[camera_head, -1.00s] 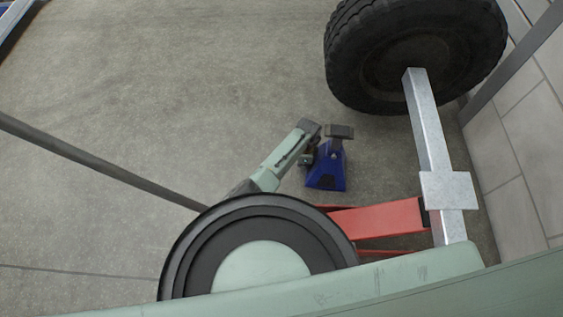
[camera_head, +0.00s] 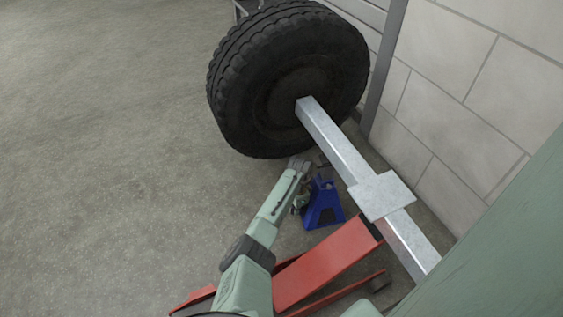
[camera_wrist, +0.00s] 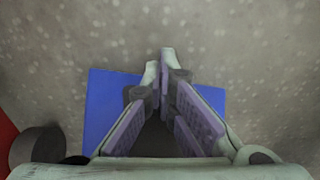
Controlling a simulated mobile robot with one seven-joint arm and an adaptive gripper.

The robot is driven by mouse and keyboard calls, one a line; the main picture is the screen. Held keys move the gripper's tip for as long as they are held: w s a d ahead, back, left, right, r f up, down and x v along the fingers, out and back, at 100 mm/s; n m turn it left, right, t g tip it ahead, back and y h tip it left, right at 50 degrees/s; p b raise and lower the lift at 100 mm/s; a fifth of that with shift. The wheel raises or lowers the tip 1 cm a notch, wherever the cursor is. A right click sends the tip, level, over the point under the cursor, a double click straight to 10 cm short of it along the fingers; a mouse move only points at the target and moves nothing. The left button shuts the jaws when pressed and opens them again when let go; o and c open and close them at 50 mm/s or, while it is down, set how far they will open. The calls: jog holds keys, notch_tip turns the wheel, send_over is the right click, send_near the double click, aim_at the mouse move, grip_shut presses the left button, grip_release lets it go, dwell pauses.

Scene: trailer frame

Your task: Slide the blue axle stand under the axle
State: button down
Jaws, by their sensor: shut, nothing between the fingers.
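The blue axle stand (camera_head: 326,206) stands upright on the floor, just left of the grey axle (camera_head: 335,147) in the head view. Its dark top is partly hidden by my arm. My gripper (camera_head: 301,201) is at the stand's left side in the head view, small and partly hidden by the wrist. In the wrist view, my gripper (camera_wrist: 165,64) is shut with its fingertips together and nothing held. The stand's blue base (camera_wrist: 101,103) shows behind the fingers on both sides. Whether the fingers touch the stand cannot be told.
A large black tyre (camera_head: 247,92) is on the axle's far end. A red floor jack (camera_head: 325,262) lies near the axle's plate (camera_head: 382,195), in front of the stand. A block wall (camera_head: 455,85) rises on the right. Open concrete floor (camera_head: 100,150) lies to the left.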

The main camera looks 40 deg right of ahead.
jog(key=shift+s+d, duration=0.15)
jog(key=shift+d, duration=0.15)
